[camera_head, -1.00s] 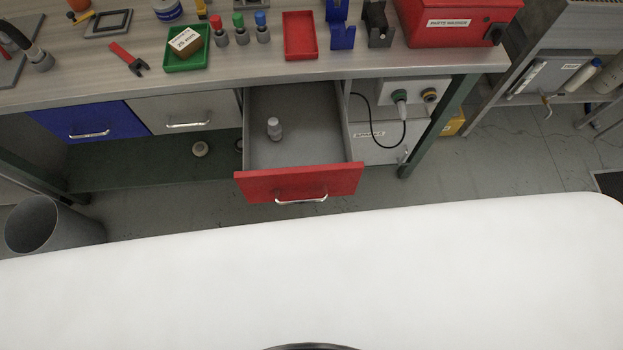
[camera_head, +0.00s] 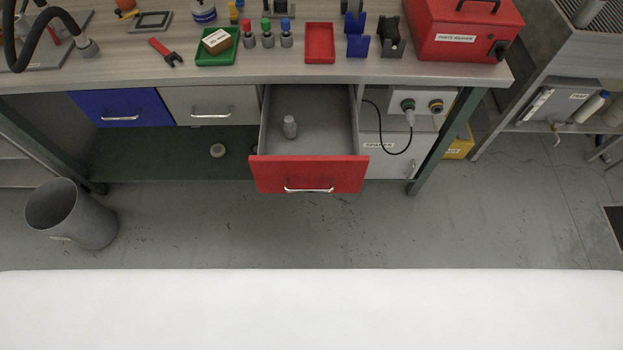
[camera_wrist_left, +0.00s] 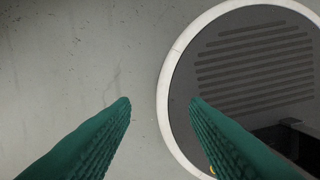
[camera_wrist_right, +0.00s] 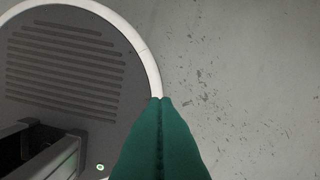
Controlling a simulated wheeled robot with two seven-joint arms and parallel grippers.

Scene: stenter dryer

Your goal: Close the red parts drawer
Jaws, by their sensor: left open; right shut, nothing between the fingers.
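The red parts drawer (camera_head: 308,174) is pulled out from under the workbench in the head view. It has a silver bar handle (camera_head: 308,189) on its red front. A small grey bottle-like item (camera_head: 290,126) stands inside the open drawer. Neither gripper shows in the head view. In the left wrist view my left gripper (camera_wrist_left: 160,103) is open, with nothing between its green fingers. In the right wrist view my right gripper (camera_wrist_right: 160,99) is shut and empty. Both wrist views show only floor and my own base, so the drawer is out of their sight.
A blue drawer (camera_head: 121,108) and a grey drawer (camera_head: 210,104) are closed left of the red one. A grey bin (camera_head: 70,215) stands on the floor at left. A green bench leg (camera_head: 432,147) stands at right. The floor (camera_head: 300,235) before the drawer is clear.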

